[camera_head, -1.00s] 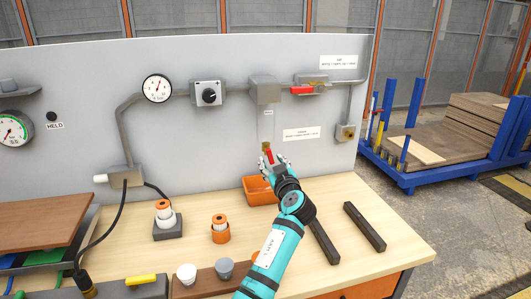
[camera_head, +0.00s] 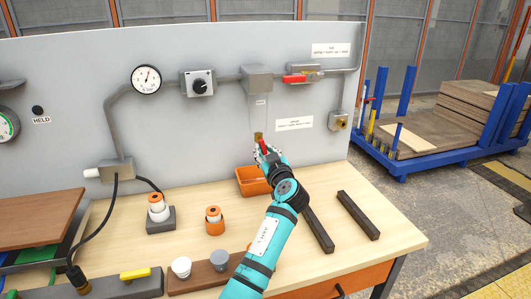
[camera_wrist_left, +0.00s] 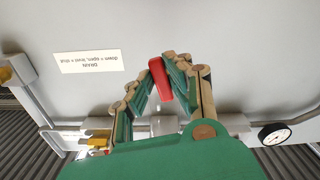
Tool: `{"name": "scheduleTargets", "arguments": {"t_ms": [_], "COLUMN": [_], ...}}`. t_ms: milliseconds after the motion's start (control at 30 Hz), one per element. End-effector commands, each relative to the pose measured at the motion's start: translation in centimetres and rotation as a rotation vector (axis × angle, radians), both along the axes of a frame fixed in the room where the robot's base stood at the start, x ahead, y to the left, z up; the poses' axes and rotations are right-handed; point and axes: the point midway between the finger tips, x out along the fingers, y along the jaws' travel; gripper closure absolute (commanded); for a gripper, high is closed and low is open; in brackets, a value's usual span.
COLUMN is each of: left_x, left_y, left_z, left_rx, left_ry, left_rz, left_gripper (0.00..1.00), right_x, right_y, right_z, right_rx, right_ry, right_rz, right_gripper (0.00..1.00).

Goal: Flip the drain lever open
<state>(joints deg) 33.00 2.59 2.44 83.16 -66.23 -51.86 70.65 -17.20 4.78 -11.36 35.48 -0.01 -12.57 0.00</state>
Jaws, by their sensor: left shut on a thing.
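The red drain lever (camera_head: 264,146) is on a brass valve (camera_head: 258,136) at the lower end of a pale vertical pipe on the grey panel. It points steeply downward, tilted a little to the right. My left gripper (camera_head: 262,152) is shut on the lever, its fingers on both sides of it. In the left wrist view the red lever (camera_wrist_left: 160,78) sits between the fingertips (camera_wrist_left: 162,76), and the drain label (camera_wrist_left: 88,61) shows upside down. The fingers hide part of the lever and valve. My right gripper is not in view.
A second red lever (camera_head: 294,79) is higher on the panel. An orange bin (camera_head: 250,182) stands under the valve, beside my left arm. Dark bars (camera_head: 358,215) lie to the right on the wooden bench. A blue cart (camera_head: 430,159) stands beyond the bench.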

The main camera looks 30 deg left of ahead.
Motion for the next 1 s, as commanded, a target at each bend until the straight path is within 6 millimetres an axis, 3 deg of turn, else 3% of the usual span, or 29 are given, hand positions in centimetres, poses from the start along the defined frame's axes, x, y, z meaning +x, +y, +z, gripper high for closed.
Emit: {"name": "scheduleTargets", "arguments": {"t_ms": [267, 733, 767, 800, 900, 1000], "left_x": [-0.3, -0.5, -0.5, -0.5, -0.5, -0.5], "left_y": [0.3, 0.4, 0.4, 0.4, 0.4, 0.4], "left_z": [-0.3, 0.0, 0.0, 0.0, 0.0, 0.0], "left_rx": [0.122, 0.182, 0.181, 0.181, 0.181, 0.180], "left_ry": [0.140, 0.210, 0.209, 0.209, 0.209, 0.209], "left_rz": [0.000, 0.000, 0.000, 0.000, 0.000, 0.000], "left_gripper": [1.00, 1.00, 0.81, 0.76, 0.63, 0.62], "right_x": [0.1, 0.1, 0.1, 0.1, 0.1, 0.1], "right_y": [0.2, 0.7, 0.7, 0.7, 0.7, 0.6], "right_z": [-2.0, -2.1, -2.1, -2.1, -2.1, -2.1], "right_rx": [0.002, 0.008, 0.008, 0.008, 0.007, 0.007], "right_ry": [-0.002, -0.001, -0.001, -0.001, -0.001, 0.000], "right_rz": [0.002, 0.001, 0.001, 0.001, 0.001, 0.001], "right_gripper": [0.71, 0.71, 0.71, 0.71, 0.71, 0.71]}}
